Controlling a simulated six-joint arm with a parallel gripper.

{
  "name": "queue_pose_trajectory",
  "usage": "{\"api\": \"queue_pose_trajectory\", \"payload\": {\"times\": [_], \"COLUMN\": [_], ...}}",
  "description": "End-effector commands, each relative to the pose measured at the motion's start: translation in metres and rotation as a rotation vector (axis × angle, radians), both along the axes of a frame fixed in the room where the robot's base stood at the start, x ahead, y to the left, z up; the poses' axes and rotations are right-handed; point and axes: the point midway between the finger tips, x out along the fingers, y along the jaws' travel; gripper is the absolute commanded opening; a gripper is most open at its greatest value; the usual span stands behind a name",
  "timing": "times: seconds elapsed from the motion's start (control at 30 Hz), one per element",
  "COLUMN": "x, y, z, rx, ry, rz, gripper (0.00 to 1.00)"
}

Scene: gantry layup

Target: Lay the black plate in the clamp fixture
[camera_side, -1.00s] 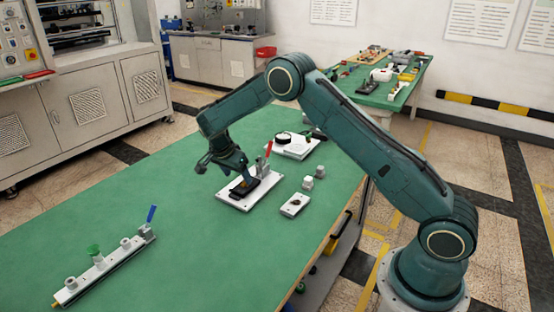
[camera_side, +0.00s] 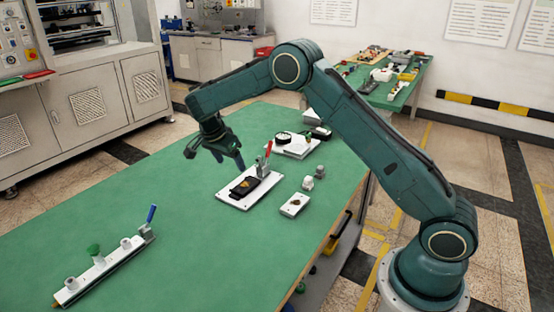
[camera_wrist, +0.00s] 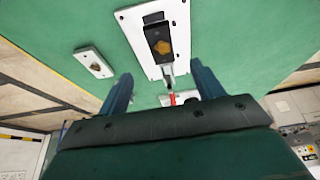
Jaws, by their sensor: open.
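The black plate (camera_side: 245,187) lies on the white base of the clamp fixture (camera_side: 233,202), with a brownish-yellow patch on its top. In the wrist view the black plate (camera_wrist: 156,34) sits within the white fixture base (camera_wrist: 179,17), roughly in line with it. The fixture's red clamp handle (camera_side: 268,149) stands up at the base's far right end. My gripper (camera_side: 214,158) is above and behind the fixture, apart from the plate. Its two fingers (camera_wrist: 158,92) are spread with nothing between them. Whether the plate is fully seated, I cannot tell.
A small white block (camera_side: 295,204) with a dark spot lies right of the fixture, near small grey-white cubes (camera_side: 308,183). A white unit with a dial (camera_side: 293,146) stands behind. A rail with a blue handle (camera_side: 105,268) lies front left. The green table between is clear.

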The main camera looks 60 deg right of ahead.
Motion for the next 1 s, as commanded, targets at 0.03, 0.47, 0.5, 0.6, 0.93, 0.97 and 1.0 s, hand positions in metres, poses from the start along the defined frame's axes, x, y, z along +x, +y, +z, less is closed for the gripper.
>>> {"api": "queue_pose_trajectory", "payload": {"times": [0.03, 0.47, 0.5, 0.6, 0.93, 0.97, 1.0], "x": [0.000, -0.010, -0.014, -0.024, -0.078, -0.083, -0.091], "y": [0.000, 0.003, 0.004, 0.007, 0.020, 0.021, 0.023], "z": [0.000, 0.029, 0.037, 0.059, 0.130, 0.135, 0.142], "rx": [0.000, 0.018, 0.023, 0.036, 0.072, 0.074, 0.076], "ry": [0.000, -0.004, -0.003, -0.005, -0.011, -0.013, -0.014], "rz": [0.000, 0.077, 0.100, 0.166, 0.431, 0.455, 0.487], "gripper": [0.67, 0.67, 0.67, 0.67, 0.67, 0.67, 0.67]}}
